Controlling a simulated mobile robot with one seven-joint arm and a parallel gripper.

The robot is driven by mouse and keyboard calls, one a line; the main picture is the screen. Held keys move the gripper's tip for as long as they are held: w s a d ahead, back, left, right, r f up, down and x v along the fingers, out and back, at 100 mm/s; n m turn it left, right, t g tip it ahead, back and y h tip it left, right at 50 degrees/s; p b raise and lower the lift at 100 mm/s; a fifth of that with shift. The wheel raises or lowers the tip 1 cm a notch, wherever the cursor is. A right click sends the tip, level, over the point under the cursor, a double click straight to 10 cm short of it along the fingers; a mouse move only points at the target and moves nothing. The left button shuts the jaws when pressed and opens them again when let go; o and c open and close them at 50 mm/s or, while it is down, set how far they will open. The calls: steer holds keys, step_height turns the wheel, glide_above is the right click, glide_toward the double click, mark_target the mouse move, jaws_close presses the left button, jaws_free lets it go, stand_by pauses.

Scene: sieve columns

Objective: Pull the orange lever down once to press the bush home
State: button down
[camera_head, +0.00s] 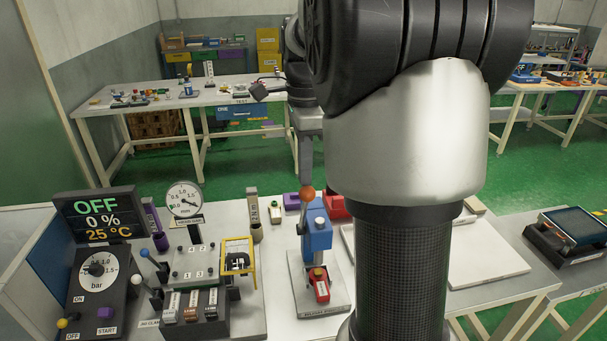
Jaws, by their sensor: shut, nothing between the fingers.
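A small blue press (319,237) stands on a light base plate (335,298) on the near bench. Its lever ends in an orange ball (307,193) at the upper left of the press. My gripper (306,181) points down just above the orange ball, with its fingers together; whether it touches the ball I cannot tell. A brass-coloured round piece (318,273), perhaps the bush, sits under the press head above a red block (320,289). How deep it sits is too small to tell.
A gauge stand (185,198), a yellow frame (238,262) and a control box with display (97,215) stand left of the press. Red (334,206) and purple blocks (292,201) lie behind it. My arm hides much of the right side.

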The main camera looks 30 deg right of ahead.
mark_target(308, 188)
steer(key=shift+s+f, duration=0.1)
steer(key=shift+s, duration=0.1)
steer(key=shift+s+a+f+b, duration=0.25)
steer(key=shift+s+b, duration=0.15)
steer(key=shift+s, duration=0.2)
steer(key=shift+s+a+f+b, duration=0.2)
steer(key=shift+s+b, duration=0.2)
steer(key=shift+s, duration=0.15)
steer(key=shift+f, duration=0.1)
steer(key=shift+s+a+f+b, duration=0.15)
steer(key=shift+s+f+b, duration=0.2)
steer(key=shift+s, duration=0.25)
steer(key=shift+s+a+f+b, duration=0.1)
steer(key=shift+s+f+b, duration=0.15)
steer(key=shift+s+b, duration=0.25)
steer(key=shift+s+f, duration=0.1)
steer(key=shift+s+a+f+b, duration=0.15)
steer(key=shift+s+f+b, duration=0.2)
steer(key=shift+s+b, duration=0.15)
steer(key=shift+s+a+f+b, duration=0.15)
steer(key=shift+s+f+b, duration=0.2)
steer(key=shift+s, duration=0.15)
steer(key=shift+f, duration=0.1)
steer(key=shift+s+a+f+b, duration=0.3)
steer(key=shift+s+f+b, duration=0.55)
steer(key=shift+s+f, duration=0.05)
steer(key=shift+f, duration=0.1)
